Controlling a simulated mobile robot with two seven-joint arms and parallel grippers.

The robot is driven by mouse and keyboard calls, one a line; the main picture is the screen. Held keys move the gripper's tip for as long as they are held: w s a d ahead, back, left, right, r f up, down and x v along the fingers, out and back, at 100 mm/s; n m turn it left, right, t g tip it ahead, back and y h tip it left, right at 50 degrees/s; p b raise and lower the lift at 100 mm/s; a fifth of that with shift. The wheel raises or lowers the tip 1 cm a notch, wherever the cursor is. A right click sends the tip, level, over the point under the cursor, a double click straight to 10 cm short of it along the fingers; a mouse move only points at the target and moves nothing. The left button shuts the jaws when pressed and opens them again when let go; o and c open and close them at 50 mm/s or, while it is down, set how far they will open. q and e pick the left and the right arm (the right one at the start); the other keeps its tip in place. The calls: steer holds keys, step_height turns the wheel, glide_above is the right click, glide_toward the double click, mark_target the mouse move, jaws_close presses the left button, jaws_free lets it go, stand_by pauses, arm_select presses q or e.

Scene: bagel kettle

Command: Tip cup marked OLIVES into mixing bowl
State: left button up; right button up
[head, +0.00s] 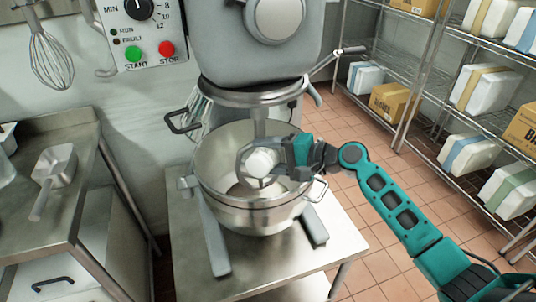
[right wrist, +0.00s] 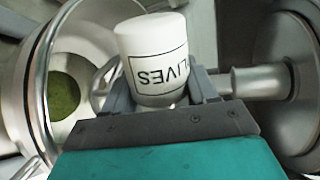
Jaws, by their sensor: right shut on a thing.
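The white cup marked OLIVES (head: 262,163) is in my right gripper (head: 258,161), over the mixing bowl. In the right wrist view the cup (right wrist: 152,50) sits between the two fingers of the gripper (right wrist: 158,92), and its lettering reads upside down. The cup's opening and contents cannot be made out. The steel mixing bowl (head: 250,215) stands under the mixer. In the right wrist view the bowl (right wrist: 42,60) shows at the left, with a green patch (right wrist: 63,95) inside. My left gripper is not in view.
The mixer head (head: 240,60) hangs directly above the bowl, with its shaft (head: 259,122) close by the gripper. A side table (head: 75,150) at left holds a metal scoop (head: 55,167). Shelves with boxes (head: 388,102) stand at right. The floor between is clear.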

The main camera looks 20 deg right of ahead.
mark_target(270, 167)
steer(key=n, duration=0.1)
steer(key=n+t+b, duration=0.1)
steer(key=s+a+n+h+b, duration=0.1)
steer(key=n, duration=0.1)
steer(key=shift+f+t, duration=0.3)
steer(key=shift+f, duration=0.05)
steer(key=n, duration=0.1)
steer(key=n+t+b, duration=0.1)
steer(key=n, duration=0.1)
steer(key=shift+s+a+h, duration=0.2)
steer(key=shift+s+h, duration=0.15)
steer(key=shift+h, duration=0.05)
steer(key=shift+s+a+r+n+t, duration=0.15)
steer(key=shift+r+n+t, duration=0.2)
steer(key=shift+n, duration=0.45)
steer(key=shift+s+a, duration=0.15)
steer(key=shift+a, duration=0.2)
steer(key=a+n+p, duration=0.1)
steer(key=s+a+p, duration=0.1)
steer(key=a, duration=0.1)
steer(key=s+a+n+t+p, duration=0.1)
steer(key=a, duration=0.1)
steer(key=shift+s+r+n, duration=0.15)
steer(key=shift+n, duration=0.15)
steer(key=s+a+n+t, duration=0.1)
steer(key=s+a+n, duration=0.2)
steer(key=a, duration=0.3)
steer(key=shift+a+n, duration=0.3)
steer(key=shift+n, duration=0.1)
steer(key=shift+s, duration=0.1)
